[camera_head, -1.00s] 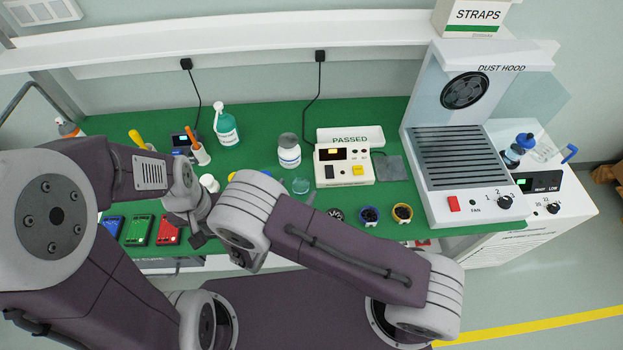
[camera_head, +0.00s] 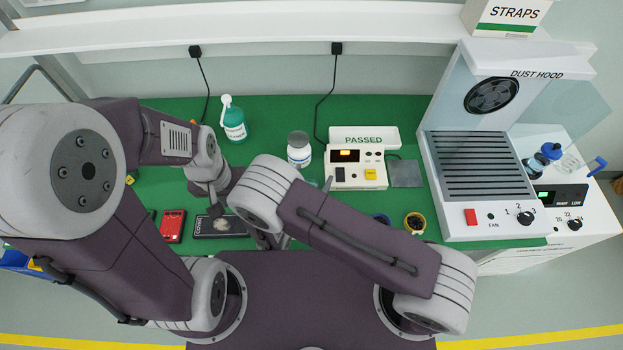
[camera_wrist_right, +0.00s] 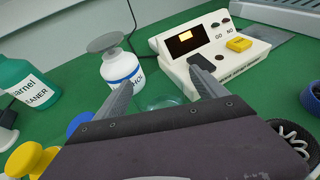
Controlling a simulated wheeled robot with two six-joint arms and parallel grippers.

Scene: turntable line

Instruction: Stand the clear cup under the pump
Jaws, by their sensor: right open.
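The clear cup (camera_wrist_right: 165,102) looks like a low, see-through round rim on the green bench, just beyond my right fingers in the right wrist view. In the head view my right forearm hides most of it. My right gripper (camera_wrist_right: 163,88) is open and empty, its fingers apart on either side of the cup's line. A teal cleaner bottle with a white pump top (camera_head: 234,122) stands at the back left; its body shows at the left edge of the right wrist view (camera_wrist_right: 25,88). My left gripper (camera_head: 232,206) is over the bench left of centre; its jaws are unclear.
A white bottle with a blue band (camera_head: 299,151) stands behind the cup, near a tester (camera_head: 355,172). The dust hood (camera_head: 470,170) is at right. A red item (camera_head: 173,226) and dark case (camera_head: 212,235) lie at front left.

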